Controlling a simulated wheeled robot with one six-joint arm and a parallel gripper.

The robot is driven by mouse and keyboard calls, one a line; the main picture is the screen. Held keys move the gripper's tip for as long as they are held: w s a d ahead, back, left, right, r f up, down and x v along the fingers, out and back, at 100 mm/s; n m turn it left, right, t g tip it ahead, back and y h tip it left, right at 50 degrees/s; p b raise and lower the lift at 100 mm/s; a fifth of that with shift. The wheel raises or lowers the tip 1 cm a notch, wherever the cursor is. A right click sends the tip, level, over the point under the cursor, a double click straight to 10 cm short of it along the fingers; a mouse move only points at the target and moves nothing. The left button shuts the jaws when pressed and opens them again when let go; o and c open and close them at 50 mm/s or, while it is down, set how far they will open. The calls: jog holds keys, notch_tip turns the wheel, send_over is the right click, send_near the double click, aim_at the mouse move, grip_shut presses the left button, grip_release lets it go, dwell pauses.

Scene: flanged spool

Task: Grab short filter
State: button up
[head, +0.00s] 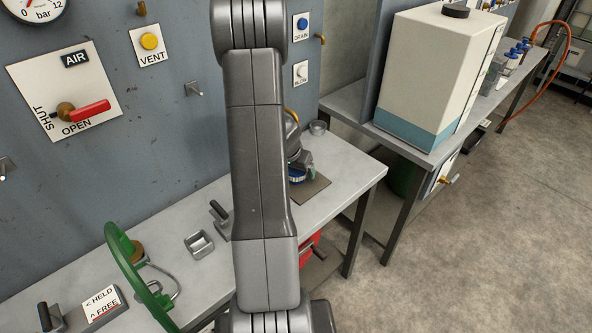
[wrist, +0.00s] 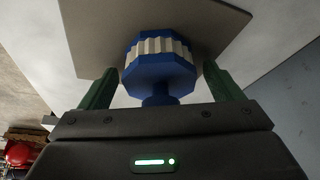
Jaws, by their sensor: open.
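The short filter (wrist: 160,48) is in the middle of the wrist view, with a white pleated band between two blue flanges and a blue neck toward my gripper. It stands on a brown-grey mat (wrist: 90,25). My gripper (wrist: 160,78) is open, with one green finger on each side of the filter and a gap showing at both sides. In the head view the filter's blue rim (head: 297,178) shows on the mat, just right of my arm. My gripper (head: 302,162) is right at it there, partly hidden by my arm.
A small clear cup (head: 318,128) stands behind the mat. The bench holds a square metal holder (head: 199,244) and a green wheel (head: 135,275) at left. A white and teal box (head: 435,80) stands on the right bench. The bench right of the mat is clear.

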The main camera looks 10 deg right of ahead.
jog(key=shift+c, duration=0.5)
jog(key=c, duration=1.1)
jog(key=shift+o, duration=0.2)
jog(key=shift+r, duration=0.35)
